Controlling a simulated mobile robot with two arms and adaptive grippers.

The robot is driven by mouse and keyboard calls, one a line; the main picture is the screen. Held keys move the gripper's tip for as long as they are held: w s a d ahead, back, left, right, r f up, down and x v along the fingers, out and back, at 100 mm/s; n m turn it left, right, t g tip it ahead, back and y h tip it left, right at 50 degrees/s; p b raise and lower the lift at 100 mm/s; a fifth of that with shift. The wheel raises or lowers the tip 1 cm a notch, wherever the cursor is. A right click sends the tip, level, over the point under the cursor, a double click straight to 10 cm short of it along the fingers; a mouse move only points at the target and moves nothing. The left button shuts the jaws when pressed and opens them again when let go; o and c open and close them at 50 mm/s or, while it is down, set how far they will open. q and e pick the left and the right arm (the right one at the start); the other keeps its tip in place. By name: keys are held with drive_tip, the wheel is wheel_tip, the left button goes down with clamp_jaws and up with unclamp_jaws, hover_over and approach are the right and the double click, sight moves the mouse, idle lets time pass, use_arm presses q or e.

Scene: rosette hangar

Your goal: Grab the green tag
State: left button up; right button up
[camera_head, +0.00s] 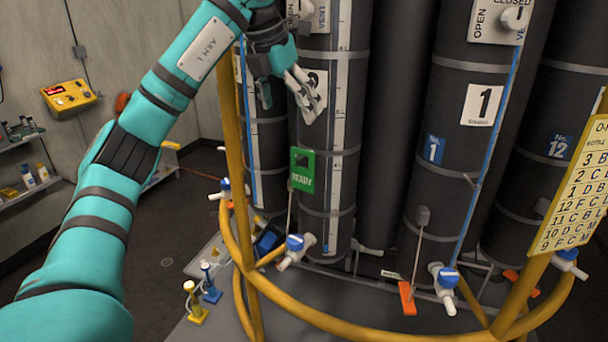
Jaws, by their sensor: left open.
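The green tag (302,180), with a white symbol and the word "READY", hangs on the front of a dark cylinder (343,180). It is upright, below the cylinder's white number plate. My left gripper (288,98) is above the tag, in front of that number plate and partly covering it. Its fingers are apart, point downward and hold nothing. It is clear of the tag. My right gripper does not show.
A yellow rail (236,170) stands just left of the cylinder and curves around in front. Blue-and-white valves (295,243) and orange tags (407,298) sit low on the cylinders. A yellow number board (578,190) is at the right. Shelves and a yellow box (68,97) are at the left wall.

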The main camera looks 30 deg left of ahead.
sight(302, 150)
use_arm(q)
drive_tip(key=p+x, duration=0.1)
drive_tip(key=x, duration=0.6)
drive_tip(key=shift+w+f, duration=0.15)
drive_tip(key=shift+f, duration=0.2)
drive_tip(key=p+x, duration=0.2)
drive_tip(key=x, duration=0.2)
drive_tip(key=shift+w+f, duration=0.25)
drive_tip(key=shift+f, duration=0.35)
drive_tip(key=c, duration=1.1)
drive_tip(key=shift+o, duration=0.2)
drive_tip(key=shift+r, duration=0.15)
